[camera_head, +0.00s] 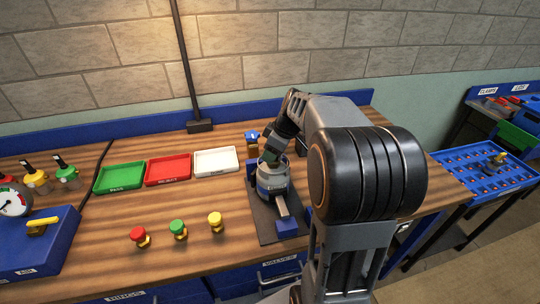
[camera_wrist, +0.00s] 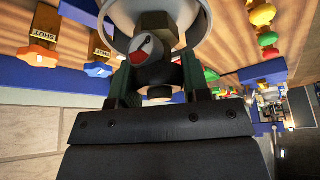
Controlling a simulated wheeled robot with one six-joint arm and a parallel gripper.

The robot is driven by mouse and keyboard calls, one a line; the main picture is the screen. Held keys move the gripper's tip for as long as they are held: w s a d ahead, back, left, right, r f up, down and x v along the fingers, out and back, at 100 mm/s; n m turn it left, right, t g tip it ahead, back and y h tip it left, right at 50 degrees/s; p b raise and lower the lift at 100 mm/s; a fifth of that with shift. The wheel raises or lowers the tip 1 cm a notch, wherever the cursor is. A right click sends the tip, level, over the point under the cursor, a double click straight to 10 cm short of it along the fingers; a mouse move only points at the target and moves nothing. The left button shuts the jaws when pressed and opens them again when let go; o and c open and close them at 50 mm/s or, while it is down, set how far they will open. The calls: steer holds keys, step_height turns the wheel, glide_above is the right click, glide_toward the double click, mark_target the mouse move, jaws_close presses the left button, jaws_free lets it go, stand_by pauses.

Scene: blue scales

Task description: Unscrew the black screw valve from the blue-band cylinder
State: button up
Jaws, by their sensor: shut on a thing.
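A grey cylinder (camera_head: 273,184) sits in a fixture on a dark mat (camera_head: 268,222) at the right of the bench; its band colour is hard to tell. Its pale rounded top (camera_wrist: 118,38) fills the upper middle of the wrist view. A dark valve (camera_wrist: 158,73) with a small round gauge (camera_wrist: 148,47) stands on it. My gripper (camera_wrist: 160,82) is shut on this valve, one finger on each side. In the head view my arm and wrist hide most of the valve and the fingertips.
Green (camera_head: 120,178), red (camera_head: 168,169) and white (camera_head: 216,161) trays lie left of the cylinder. Red, green and yellow knobs (camera_head: 179,230) stand in front of them. A blue gauge box (camera_head: 40,243) is at far left. A blue rack (camera_head: 485,172) stands at right, past a gap.

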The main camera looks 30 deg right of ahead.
steer(key=n, duration=0.3)
steer(key=n+g+y, duration=0.1)
steer(key=shift+d+r+n, duration=0.1)
steer(key=shift+d+n, duration=0.2)
steer(key=o, duration=0.6)
steer(key=shift+o, duration=1.4)
steer(key=shift+d, duration=0.25)
steer(key=shift+o, duration=1.1)
steer(key=shift+w+a, duration=0.1)
steer(key=shift+a, duration=0.15)
